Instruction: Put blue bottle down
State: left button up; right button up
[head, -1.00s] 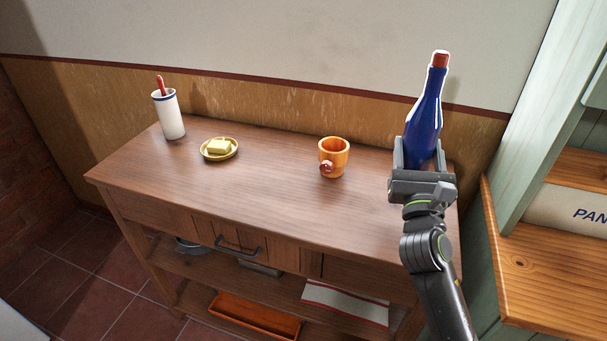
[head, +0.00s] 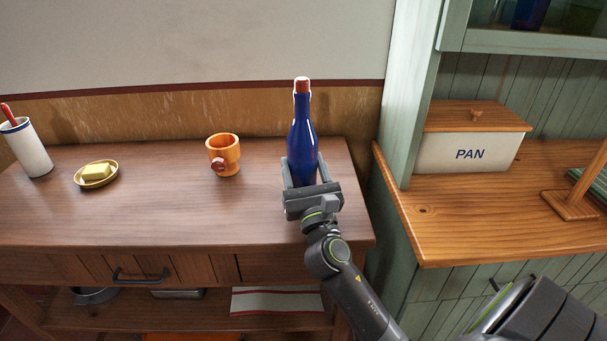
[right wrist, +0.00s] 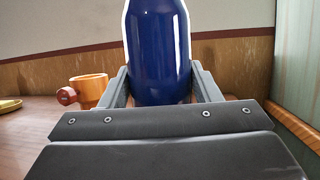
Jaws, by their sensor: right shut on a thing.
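The blue bottle (head: 302,135) with a red-brown cap stands upright at the right end of the wooden table (head: 150,213) in the head view. My right gripper (head: 304,170) is shut on its lower part, one finger on each side. In the right wrist view the bottle (right wrist: 157,50) fills the middle between the fingers. Its base is hidden behind the gripper, so I cannot tell whether it touches the tabletop. My left gripper is not in view.
An orange mug (head: 224,157) stands left of the bottle. Farther left are a butter dish (head: 97,174) and a white utensil holder (head: 26,150). A green cabinet with a wooden counter (head: 425,228) and PAN box (head: 465,152) stands close on the right.

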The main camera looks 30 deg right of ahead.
jog(key=shift+r, duration=0.1)
jog(key=shift+f, duration=0.35)
jog(key=o, duration=1.6)
jog(key=shift+s, duration=0.1)
jog(key=shift+c, duration=0.2)
